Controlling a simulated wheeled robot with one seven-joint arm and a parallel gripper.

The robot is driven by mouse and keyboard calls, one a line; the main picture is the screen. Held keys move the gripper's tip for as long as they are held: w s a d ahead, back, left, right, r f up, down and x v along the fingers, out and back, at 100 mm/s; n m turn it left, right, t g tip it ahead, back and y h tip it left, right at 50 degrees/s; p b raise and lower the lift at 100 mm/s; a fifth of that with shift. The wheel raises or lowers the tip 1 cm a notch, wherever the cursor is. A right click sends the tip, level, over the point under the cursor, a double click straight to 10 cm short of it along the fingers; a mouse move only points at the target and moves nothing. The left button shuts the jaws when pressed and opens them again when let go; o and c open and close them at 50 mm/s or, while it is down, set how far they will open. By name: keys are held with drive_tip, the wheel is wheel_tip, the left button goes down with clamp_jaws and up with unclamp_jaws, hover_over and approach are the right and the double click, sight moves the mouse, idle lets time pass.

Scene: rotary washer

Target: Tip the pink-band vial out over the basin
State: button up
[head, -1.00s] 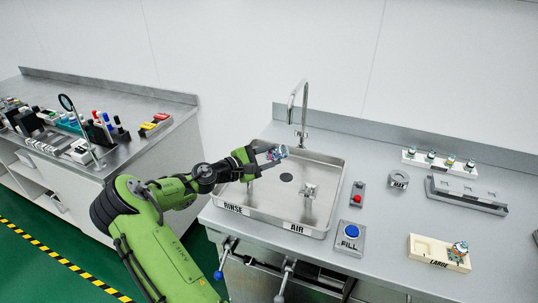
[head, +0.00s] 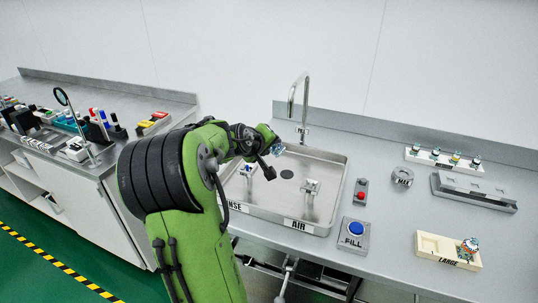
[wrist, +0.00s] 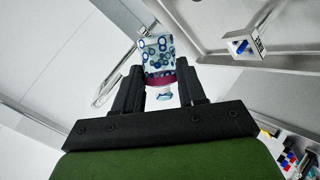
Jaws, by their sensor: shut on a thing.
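The pink-band vial (wrist: 158,51) is between the two black fingers of my gripper (wrist: 160,83) in the wrist view. It has a clear body with blue-green ring patterns, a pink band near the fingers and a small pale end on the palm side. In the head view my gripper (head: 268,148) is above the back left part of the steel basin (head: 324,180), and the vial (head: 278,150) shows small at its tip. The vial's exact tilt and contents are too small to tell.
A tap (head: 304,105) rises behind the basin, close to my gripper. A small fixture (head: 311,187) stands in the basin. Right of it are a red button (head: 361,196), the FILL button (head: 355,229), a rack of vials (head: 443,157) and a LARGE tray (head: 430,244).

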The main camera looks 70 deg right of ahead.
drive_tip(key=m+t+b, duration=0.3)
drive_tip(key=b, duration=0.2)
drive_tip(key=r+m+t+h+b, duration=0.1)
drive_tip(key=m+t+b, duration=0.1)
drive_tip(key=b, duration=0.3)
drive_tip(key=shift+r+m+t+h+b, duration=0.15)
drive_tip(key=shift+m+t+h+b, duration=0.2)
drive_tip(key=shift+t, duration=0.35)
